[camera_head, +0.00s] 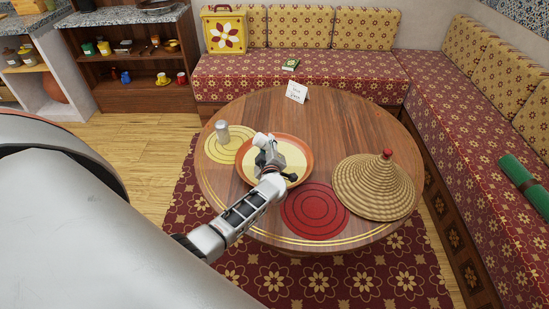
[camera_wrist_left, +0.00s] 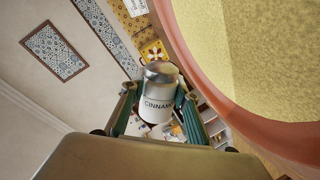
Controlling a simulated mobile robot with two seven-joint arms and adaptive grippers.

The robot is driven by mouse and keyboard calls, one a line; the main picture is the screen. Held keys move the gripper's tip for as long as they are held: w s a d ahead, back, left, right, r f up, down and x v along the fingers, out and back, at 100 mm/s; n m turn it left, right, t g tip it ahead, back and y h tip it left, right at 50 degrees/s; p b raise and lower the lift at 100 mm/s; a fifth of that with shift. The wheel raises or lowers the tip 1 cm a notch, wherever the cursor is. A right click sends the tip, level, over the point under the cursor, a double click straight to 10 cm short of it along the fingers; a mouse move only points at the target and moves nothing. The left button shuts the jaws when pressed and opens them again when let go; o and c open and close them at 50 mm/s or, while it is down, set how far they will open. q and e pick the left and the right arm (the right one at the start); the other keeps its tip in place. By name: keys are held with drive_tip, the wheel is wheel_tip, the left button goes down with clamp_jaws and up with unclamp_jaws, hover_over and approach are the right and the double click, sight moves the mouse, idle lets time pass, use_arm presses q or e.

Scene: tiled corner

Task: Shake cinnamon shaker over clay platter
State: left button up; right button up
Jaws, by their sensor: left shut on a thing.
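The cinnamon shaker (camera_wrist_left: 158,98) is a white cylinder with a metal cap and a dark label reading "CINNAM…", the rest hidden. My left gripper (camera_head: 266,150) is shut on it, one finger on each side in the wrist view. In the head view the white shaker (camera_head: 261,139) shows at the gripper's tip, apparently tilted, above the clay platter (camera_head: 307,152). The platter has a terracotta rim and a pale yellow inside; my gripper hides part of it. Its rim (camera_wrist_left: 262,128) also fills the right of the wrist view. My right gripper is out of view.
A grey metal-topped shaker (camera_head: 222,131) stands on a yellow round mat (camera_head: 226,153) left of the platter. A red mat (camera_head: 315,213) and woven cone lid (camera_head: 374,188) lie front right. A white card (camera_head: 297,91) stands at the table's back.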

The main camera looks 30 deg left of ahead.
sight(267, 138)
use_arm(q)
drive_tip(key=shift+r+p, duration=0.85)
drive_tip(key=shift+r, duration=0.85)
drive_tip(key=shift+a, duration=0.1)
